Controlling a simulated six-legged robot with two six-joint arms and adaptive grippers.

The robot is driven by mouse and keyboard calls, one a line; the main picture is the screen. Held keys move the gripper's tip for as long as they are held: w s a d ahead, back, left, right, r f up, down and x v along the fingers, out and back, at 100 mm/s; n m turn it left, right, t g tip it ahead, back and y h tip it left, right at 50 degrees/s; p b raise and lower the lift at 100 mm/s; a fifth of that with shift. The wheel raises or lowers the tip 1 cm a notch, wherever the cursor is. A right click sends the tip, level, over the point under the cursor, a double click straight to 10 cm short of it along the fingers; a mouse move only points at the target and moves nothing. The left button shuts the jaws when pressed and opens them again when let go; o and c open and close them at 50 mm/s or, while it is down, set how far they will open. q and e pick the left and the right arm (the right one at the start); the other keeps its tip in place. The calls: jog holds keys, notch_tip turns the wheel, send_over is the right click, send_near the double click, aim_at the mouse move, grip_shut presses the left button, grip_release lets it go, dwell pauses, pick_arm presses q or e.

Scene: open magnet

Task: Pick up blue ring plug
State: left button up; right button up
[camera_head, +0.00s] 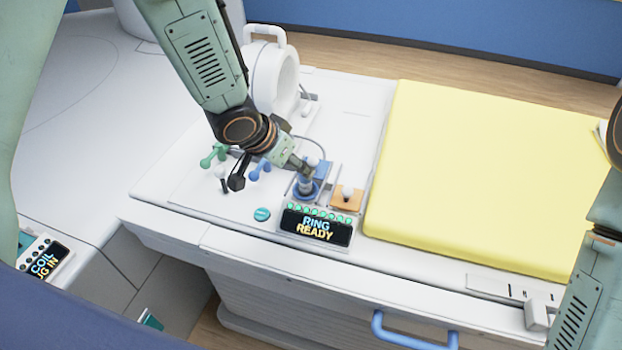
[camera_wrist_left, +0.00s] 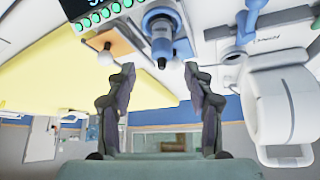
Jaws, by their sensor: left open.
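The blue ring plug (camera_head: 306,187) stands upright in front of the blue block on the white console, just behind the display reading "RING READY" (camera_head: 316,226). Its round flange is blue. In the left wrist view the plug (camera_wrist_left: 161,38) points its dark end toward the gap between my fingers. My left gripper (camera_head: 272,178) is open and empty, with one finger close to the plug's top and the other left of it. In the left wrist view the left gripper (camera_wrist_left: 159,70) has its fingers spread to either side below the plug. My right gripper is out of view.
An orange block with a white knob (camera_head: 347,198) sits right of the plug. A green lever (camera_head: 213,156) and a blue lever (camera_head: 260,170) stand to its left. A white ring-shaped coil (camera_head: 275,78) stands behind. A yellow pad (camera_head: 480,170) fills the right.

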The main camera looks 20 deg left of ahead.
aim_at(305, 182)
pick_arm(q)
jog(key=x, duration=0.6)
jog(key=shift+w+f, duration=0.2)
jog(key=shift+f, duration=0.45)
jog(key=shift+w+d, duration=0.1)
jog(key=shift+w, duration=0.15)
jog(key=c, duration=0.4)
jog(key=shift+s, duration=0.15)
jog(key=c, duration=0.4)
grip_shut()
